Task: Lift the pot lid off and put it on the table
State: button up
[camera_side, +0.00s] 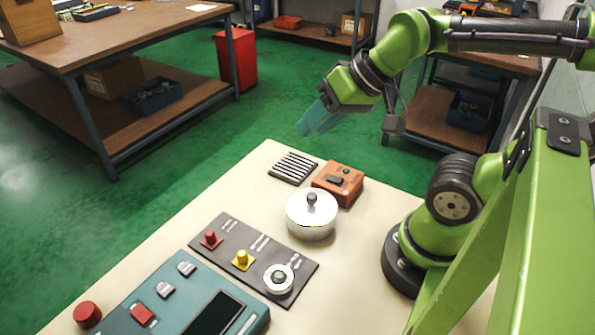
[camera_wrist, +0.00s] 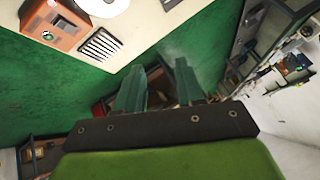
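A silver pot (camera_side: 310,229) stands upright on the cream table (camera_side: 345,285). Its shiny lid (camera_side: 296,203) sits on top, with a dark grey knob (camera_side: 311,198) in the middle. In the wrist view only part of a round white shape, apparently the pot with its lid (camera_wrist: 98,8), shows at the top edge. My gripper (camera_side: 314,120) is high above and beyond the table's far edge, well away from the pot. Its two teal fingers stand apart with nothing between them, as the wrist view (camera_wrist: 160,66) shows.
An orange box (camera_side: 339,183) stands right behind the pot, and a black slatted grille (camera_side: 293,167) lies behind to the left. A dark board (camera_side: 225,240) with coloured pegs and a white ring (camera_side: 268,283) lies in front. A teal panel (camera_side: 180,310) is nearest. Bare table lies right of the board.

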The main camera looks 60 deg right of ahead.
jog(key=shift+o, duration=1.2)
jog(key=n+g+h, duration=0.1)
jog(key=g+h, duration=0.1)
jog(key=g, duration=0.5)
send_over(312, 195)
jog(key=f, duration=1.3)
jog(key=shift+w, duration=0.25)
jog(key=shift+s+f, duration=0.15)
jog(key=shift+f, duration=1.25)
jog(key=shift+s+f, duration=0.1)
jog(key=shift+f, duration=1.25)
